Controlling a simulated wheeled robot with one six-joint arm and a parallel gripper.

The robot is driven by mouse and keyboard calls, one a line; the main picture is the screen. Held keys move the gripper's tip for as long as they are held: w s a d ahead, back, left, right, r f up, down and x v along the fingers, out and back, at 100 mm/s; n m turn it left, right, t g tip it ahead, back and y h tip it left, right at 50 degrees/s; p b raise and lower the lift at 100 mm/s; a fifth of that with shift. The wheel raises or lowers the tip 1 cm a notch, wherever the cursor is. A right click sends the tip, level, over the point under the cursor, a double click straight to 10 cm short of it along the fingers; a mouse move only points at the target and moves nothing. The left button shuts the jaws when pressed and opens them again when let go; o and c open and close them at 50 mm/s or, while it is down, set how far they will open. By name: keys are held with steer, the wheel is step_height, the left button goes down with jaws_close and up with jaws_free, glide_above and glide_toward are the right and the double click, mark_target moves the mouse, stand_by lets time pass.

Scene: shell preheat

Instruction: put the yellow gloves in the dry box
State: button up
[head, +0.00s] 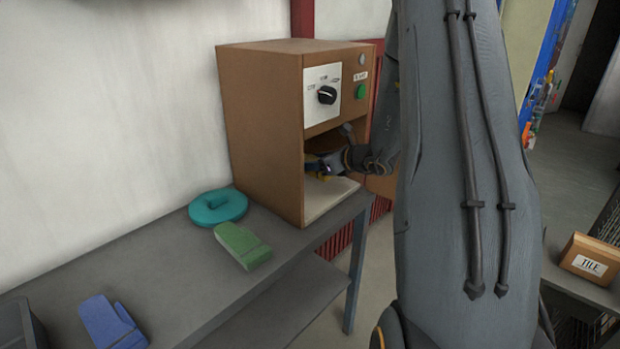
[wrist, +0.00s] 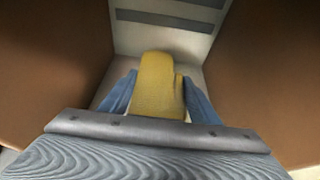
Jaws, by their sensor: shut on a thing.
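The dry box (head: 262,130) is a brown cabinet on the grey bench, with a dial panel and an open compartment facing right. My gripper (head: 318,168) reaches into that compartment. In the wrist view my gripper (wrist: 160,100) has its blue fingers on both sides of the yellow gloves (wrist: 158,82) and is shut on them. The gloves are inside the box between its brown side walls, near the pale floor; I cannot tell whether they touch it. In the head view only a bit of yellow (head: 325,177) shows under the gripper.
A dark bin (head: 15,325) stands at the lower left. A box marked TILE (head: 590,262) sits at the right.

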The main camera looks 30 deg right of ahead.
mark_target(310, 188)
step_height(310, 188, down, 2)
steer(key=shift+w+f, duration=0.1)
steer(key=shift+f, duration=0.05)
steer(key=shift+f+p, duration=0.85)
steer(key=shift+f, duration=0.95)
steer(key=shift+w+f+p, duration=0.2)
steer(key=shift+f+p, duration=0.2)
steer(key=shift+f, duration=0.15)
steer(key=shift+f, duration=0.15)
steer(key=o, duration=1.3)
steer(key=shift+a, duration=0.1)
